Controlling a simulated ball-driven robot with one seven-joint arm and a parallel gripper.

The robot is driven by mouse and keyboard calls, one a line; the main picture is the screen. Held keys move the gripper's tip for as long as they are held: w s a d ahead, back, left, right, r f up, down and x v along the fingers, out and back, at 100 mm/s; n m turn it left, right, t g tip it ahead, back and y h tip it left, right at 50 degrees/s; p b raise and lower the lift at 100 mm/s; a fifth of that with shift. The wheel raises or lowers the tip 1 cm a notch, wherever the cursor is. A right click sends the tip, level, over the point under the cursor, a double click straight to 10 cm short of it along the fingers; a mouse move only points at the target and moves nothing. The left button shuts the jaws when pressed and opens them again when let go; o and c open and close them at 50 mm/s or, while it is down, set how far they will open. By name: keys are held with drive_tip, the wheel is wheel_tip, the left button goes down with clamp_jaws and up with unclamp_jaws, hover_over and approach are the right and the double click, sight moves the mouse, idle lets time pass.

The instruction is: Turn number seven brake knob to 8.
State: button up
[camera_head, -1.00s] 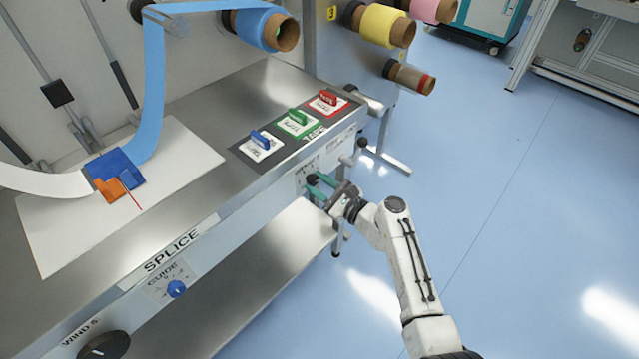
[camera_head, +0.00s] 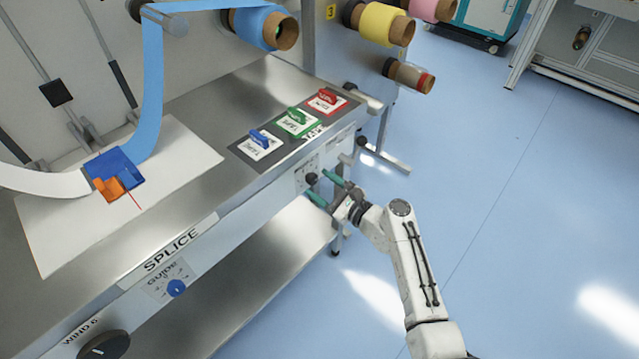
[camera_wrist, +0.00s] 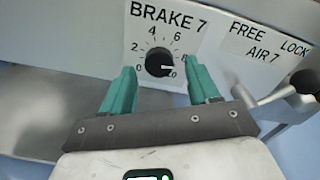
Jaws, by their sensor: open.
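The brake 7 knob (camera_wrist: 159,63) is a round black knob on the front panel, under the "BRAKE 7" label. Its dial (camera_wrist: 152,45) is numbered from 0 up to 10. A pale mark on the knob faces right, toward the 10 end, at or just past the 8. In the head view the knob (camera_head: 312,178) shows as a small dark disc. My gripper (camera_head: 314,182) has teal fingers and is open. In the wrist view the fingers (camera_wrist: 160,72) stand left and right of the knob, apart from it.
A lever with a dark ball (camera_wrist: 305,82) and the "FREE / LOCK AIR 7" label (camera_wrist: 265,40) are right of the dial. The metal tabletop (camera_head: 225,110) is above the panel, with a lower shelf (camera_head: 255,270) below. Open blue floor (camera_head: 500,200) lies to the right.

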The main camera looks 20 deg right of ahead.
drive_tip(key=v, duration=0.9)
drive_tip(key=shift+s+d, duration=0.2)
drive_tip(key=s+a+f+n+g, duration=0.3)
drive_tip(key=s+f+n+g, duration=0.15)
drive_tip(key=s+n, duration=0.35)
drive_tip(key=s+a+f+n+g, duration=0.25)
drive_tip(key=s+n+g, duration=0.25)
drive_tip(key=s+n, duration=0.25)
drive_tip(key=s+d+r+n+g+h, duration=0.2)
drive_tip(key=s+d+n+h, duration=0.1)
drive_tip(key=s, duration=0.6)
drive_tip(key=s+d+r+n+g+h, duration=0.2)
drive_tip(key=s+d+n+g+h, duration=0.1)
drive_tip(key=s+n, duration=0.4)
drive_tip(key=s+d+h, duration=0.1)
drive_tip(key=s+h, duration=0.1)
drive_tip(key=s, duration=0.1)
drive_tip(key=shift+d+g, duration=0.3)
drive_tip(key=shift+g, duration=0.05)
drive_tip(key=shift+r, duration=0.15)
